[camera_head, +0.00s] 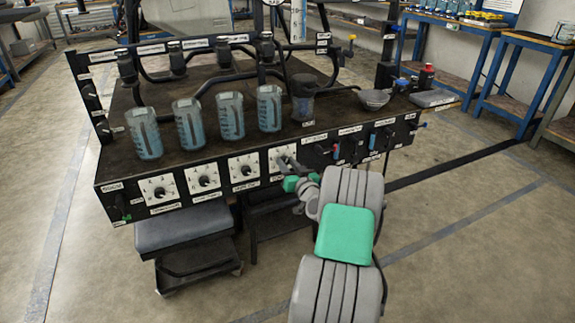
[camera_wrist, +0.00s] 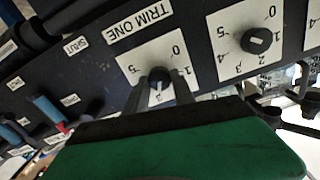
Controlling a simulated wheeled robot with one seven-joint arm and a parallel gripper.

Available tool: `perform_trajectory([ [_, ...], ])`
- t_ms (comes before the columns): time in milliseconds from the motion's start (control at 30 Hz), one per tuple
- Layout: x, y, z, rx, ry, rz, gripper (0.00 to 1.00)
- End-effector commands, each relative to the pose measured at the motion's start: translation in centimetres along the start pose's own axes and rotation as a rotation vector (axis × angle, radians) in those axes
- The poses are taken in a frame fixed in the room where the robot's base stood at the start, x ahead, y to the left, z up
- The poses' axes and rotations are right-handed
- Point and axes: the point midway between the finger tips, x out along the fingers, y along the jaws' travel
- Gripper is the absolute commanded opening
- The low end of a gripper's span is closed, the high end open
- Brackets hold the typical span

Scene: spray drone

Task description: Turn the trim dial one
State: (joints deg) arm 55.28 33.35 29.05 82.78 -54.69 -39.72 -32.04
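The trim one dial (camera_wrist: 158,74) is a dark round knob on a white numbered plate under a "TRIM ONE" label, upside down in the wrist view. My gripper (camera_wrist: 160,84) reaches to it with one finger on each side of the knob. The fingers are apart, but I cannot tell whether they touch the knob. They hide parts of the scale, and I cannot read the pointer surely. In the head view, my gripper (camera_head: 287,166) is at the rightmost of the dial plates on the bench front, and it partly covers that plate.
More dials (camera_head: 245,170) sit to the left along the black front panel. Blue and red switches (camera_head: 338,150) lie to the right of my gripper. Several blue-filled beakers (camera_head: 230,116) stand on the bench above. A grey stool (camera_head: 184,227) is below the panel.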

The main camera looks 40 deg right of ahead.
Motion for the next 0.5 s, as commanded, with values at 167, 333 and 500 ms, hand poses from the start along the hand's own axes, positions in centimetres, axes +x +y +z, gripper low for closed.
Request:
perform_trajectory([
  [167,-0.01,0.00,0.02,0.000,-0.001,0.000,0.45],
  [333,0.00,-0.03,0.02,0.000,0.000,0.000,0.52],
  [500,-0.18,0.00,-0.02,0.000,-0.001,0.000,0.52],
])
